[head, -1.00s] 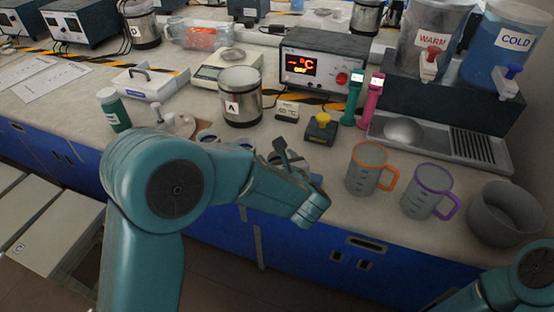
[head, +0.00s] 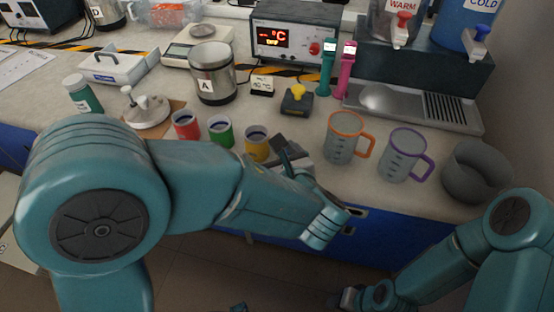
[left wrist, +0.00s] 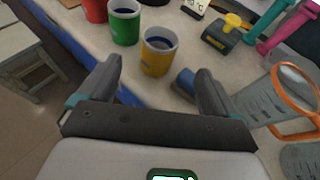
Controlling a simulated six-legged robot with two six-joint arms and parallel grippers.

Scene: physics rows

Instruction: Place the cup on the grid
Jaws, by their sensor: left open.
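A row of small cups stands near the bench's front edge: a red cup (head: 186,124), a green cup (head: 221,131) and a yellow cup (head: 257,143). The left wrist view also shows the red (left wrist: 95,9), green (left wrist: 124,24) and yellow (left wrist: 156,55) cups, plus a blue object (left wrist: 186,80) partly hidden by a finger. My left gripper (head: 289,154) is open just right of the yellow cup; its fingers (left wrist: 157,72) are empty. A slotted metal grid (head: 450,107) lies in the dispenser's tray at the right. My right gripper (head: 350,297) is low, before the bench, its jaws unclear.
An orange-handled jug (head: 342,140), a purple-handled jug (head: 400,158) and a grey bowl (head: 477,172) stand right of my left gripper. A yellow-knobbed box (head: 297,101) and pink and teal handheld devices stand behind. A steel pot A (head: 212,75) is behind the cups.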

